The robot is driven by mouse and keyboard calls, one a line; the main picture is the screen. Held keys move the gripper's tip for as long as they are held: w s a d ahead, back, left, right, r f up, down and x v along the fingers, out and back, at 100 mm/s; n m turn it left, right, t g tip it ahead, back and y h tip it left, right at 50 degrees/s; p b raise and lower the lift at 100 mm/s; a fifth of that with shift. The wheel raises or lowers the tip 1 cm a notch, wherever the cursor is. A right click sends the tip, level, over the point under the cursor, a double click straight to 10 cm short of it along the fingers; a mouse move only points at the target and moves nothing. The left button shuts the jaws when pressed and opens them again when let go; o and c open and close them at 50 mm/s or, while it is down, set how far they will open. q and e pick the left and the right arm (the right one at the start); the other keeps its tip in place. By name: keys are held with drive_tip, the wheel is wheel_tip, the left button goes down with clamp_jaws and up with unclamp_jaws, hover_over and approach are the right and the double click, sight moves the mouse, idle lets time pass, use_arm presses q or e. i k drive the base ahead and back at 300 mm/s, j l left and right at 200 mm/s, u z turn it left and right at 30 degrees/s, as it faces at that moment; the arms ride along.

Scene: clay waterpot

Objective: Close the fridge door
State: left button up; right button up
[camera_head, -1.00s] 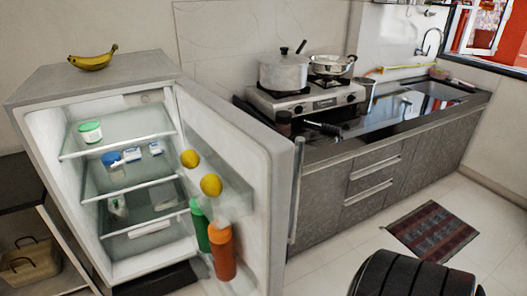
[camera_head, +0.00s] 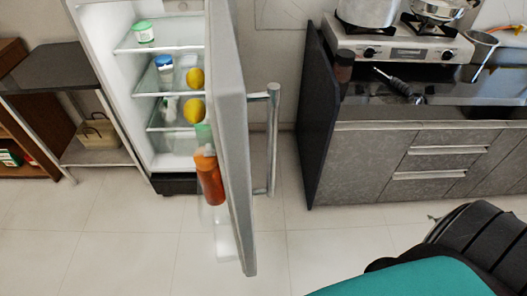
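The fridge (camera_head: 83,18) stands left of centre with its inside showing. Its door (camera_head: 232,150) stands open and points toward me, seen nearly edge-on. A vertical metal handle (camera_head: 273,140) is on the right, outer side of the door. An orange bottle (camera_head: 209,180) and two yellow round fruits, one of them a lemon (camera_head: 195,77), sit in the door's shelves. Neither of my grippers is in the frame. A black ribbed part and a teal part at the lower right seem to be mine.
A counter with grey drawers (camera_head: 436,162) stands right of the door, with a stove (camera_head: 398,48) on top. A dark table (camera_head: 50,75) and a basket (camera_head: 98,132) are at the left. The tiled floor (camera_head: 130,245) in front is clear.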

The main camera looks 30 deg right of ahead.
sight(228, 100)
drive_tip(key=i+l, duration=0.1)
drive_tip(key=l, duration=0.25)
drive_tip(key=i+l, duration=0.1)
drive_tip(key=l, duration=0.25)
drive_tip(key=i+l, duration=0.15)
drive_tip(key=l, duration=0.2)
drive_tip(key=i+l+u, duration=0.1)
drive_tip(key=l, duration=0.2)
drive_tip(key=k+l+u, duration=0.1)
drive_tip(key=l, duration=0.3)
drive_tip(key=k+l, duration=0.1)
drive_tip(key=l, duration=0.3)
drive_tip(key=k+l+u, duration=0.15)
drive_tip(key=l, duration=0.2)
drive_tip(key=k+l+u, duration=0.1)
drive_tip(key=l, duration=0.3)
